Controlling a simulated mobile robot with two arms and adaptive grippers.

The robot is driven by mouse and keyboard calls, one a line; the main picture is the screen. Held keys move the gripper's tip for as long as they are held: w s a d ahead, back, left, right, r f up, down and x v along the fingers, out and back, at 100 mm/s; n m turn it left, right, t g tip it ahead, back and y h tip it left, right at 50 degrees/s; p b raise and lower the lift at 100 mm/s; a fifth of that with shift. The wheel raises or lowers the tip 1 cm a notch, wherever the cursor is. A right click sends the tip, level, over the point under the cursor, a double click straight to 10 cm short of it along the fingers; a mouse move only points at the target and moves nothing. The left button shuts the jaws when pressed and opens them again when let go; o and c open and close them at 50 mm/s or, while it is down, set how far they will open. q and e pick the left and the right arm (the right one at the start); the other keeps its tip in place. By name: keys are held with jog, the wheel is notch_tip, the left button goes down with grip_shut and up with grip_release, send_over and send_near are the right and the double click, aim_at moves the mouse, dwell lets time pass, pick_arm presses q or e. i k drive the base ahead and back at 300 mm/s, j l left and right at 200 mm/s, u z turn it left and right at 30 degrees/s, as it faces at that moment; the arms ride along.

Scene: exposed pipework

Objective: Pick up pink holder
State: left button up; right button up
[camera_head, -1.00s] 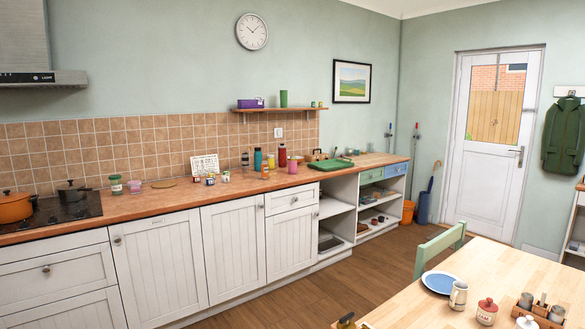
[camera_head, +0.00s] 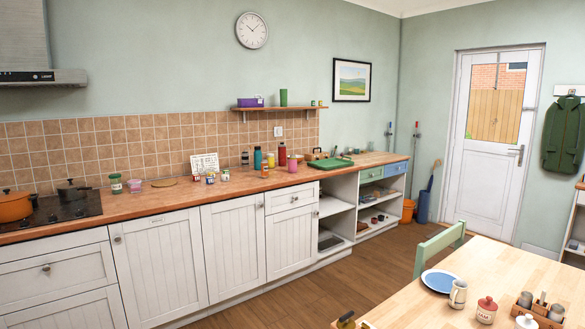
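A pink cup-like holder (camera_head: 292,164) stands upright on the wooden counter, towards its right part, beside a yellow tumbler (camera_head: 282,154). A low, pale pink tub (camera_head: 163,183) sits further left on the same counter, near the hob. I cannot tell from its looks which of the two is called the pink holder. Neither of my grippers shows in the head view.
The counter (camera_head: 150,203) carries several bottles, jars and a green tray (camera_head: 331,163). A light wooden table (camera_head: 420,310) with a blue plate (camera_head: 440,282) and a chair (camera_head: 438,250) stand front right. Open wooden floor (camera_head: 290,295) lies between.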

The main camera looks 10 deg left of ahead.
aim_at(291, 163)
jog(key=i+j+u, duration=0.95)
jog(key=i+j, duration=0.15)
jog(key=i, duration=0.3)
jog(key=i+j, duration=0.15)
jog(key=i, duration=0.3)
jog(key=i+j+u, duration=0.1)
jog(key=i, duration=0.35)
jog(key=i+l+z, duration=0.15)
jog(key=i+z, duration=0.15)
jog(key=z, duration=0.15)
jog(key=i+l+z, duration=0.1)
jog(key=i+z, duration=0.2)
jog(key=z, duration=0.2)
jog(key=i+z, duration=0.3)
jog(key=z, duration=0.15)
jog(key=i+j+z, duration=0.25)
jog(key=z, duration=0.2)
jog(key=i+l+z, duration=0.25)
jog(key=i, duration=1.45)
jog(key=i+u, duration=0.35)
jog(key=i, duration=0.15)
jog(key=i+l+u, duration=0.15)
jog(key=i+u, duration=0.2)
jog(key=i+l+u, duration=0.3)
jog(key=i, duration=0.25)
